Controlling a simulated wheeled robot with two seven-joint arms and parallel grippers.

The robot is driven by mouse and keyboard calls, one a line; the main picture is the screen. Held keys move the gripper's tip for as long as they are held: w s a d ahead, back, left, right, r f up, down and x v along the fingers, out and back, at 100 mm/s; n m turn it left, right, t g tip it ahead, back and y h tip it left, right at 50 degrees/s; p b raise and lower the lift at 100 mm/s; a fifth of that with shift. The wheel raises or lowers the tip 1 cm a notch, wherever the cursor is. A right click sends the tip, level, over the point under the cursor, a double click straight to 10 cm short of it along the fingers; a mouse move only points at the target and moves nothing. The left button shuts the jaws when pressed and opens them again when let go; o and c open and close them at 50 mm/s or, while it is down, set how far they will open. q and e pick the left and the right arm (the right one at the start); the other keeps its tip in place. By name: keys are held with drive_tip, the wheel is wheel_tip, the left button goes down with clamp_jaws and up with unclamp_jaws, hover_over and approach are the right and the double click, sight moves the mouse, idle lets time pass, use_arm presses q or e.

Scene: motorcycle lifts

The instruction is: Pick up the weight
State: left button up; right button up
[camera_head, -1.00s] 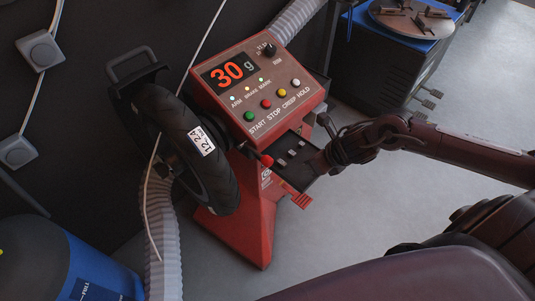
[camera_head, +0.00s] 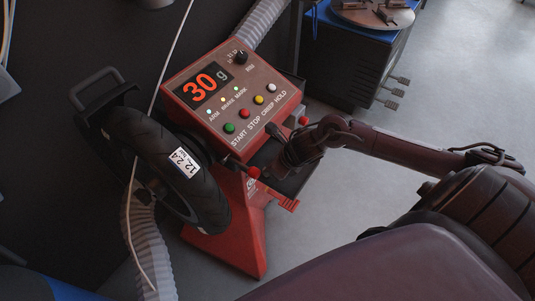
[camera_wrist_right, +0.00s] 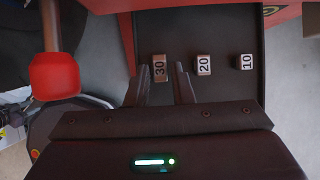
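In the right wrist view, three small metal weights lie in a row in a dark tray (camera_wrist_right: 225,88): one marked 30 (camera_wrist_right: 159,67), one marked 20 (camera_wrist_right: 203,65) and one marked 10 (camera_wrist_right: 246,62). My right gripper (camera_wrist_right: 160,78) is open, with one finger on each side of the 30 weight. I cannot tell whether the fingers touch it. In the head view my right gripper (camera_head: 284,150) is over the tray (camera_head: 292,184) on the red balancing machine (camera_head: 248,215) and hides the weights. My left gripper is not in view.
The machine's panel (camera_head: 232,97) reads 30 g and has coloured buttons. A red-knobbed lever (camera_head: 253,172) sticks out beside the tray; its knob (camera_wrist_right: 54,75) is close left of my gripper in the wrist view. A tyre (camera_head: 165,165) is mounted at left.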

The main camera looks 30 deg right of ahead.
drive_tip(key=shift+w+a+f, duration=0.15)
drive_tip(key=shift+w+f, duration=0.1)
drive_tip(key=shift+f, duration=0.25)
clamp_jaws()
drive_tip(key=shift+r, duration=0.1)
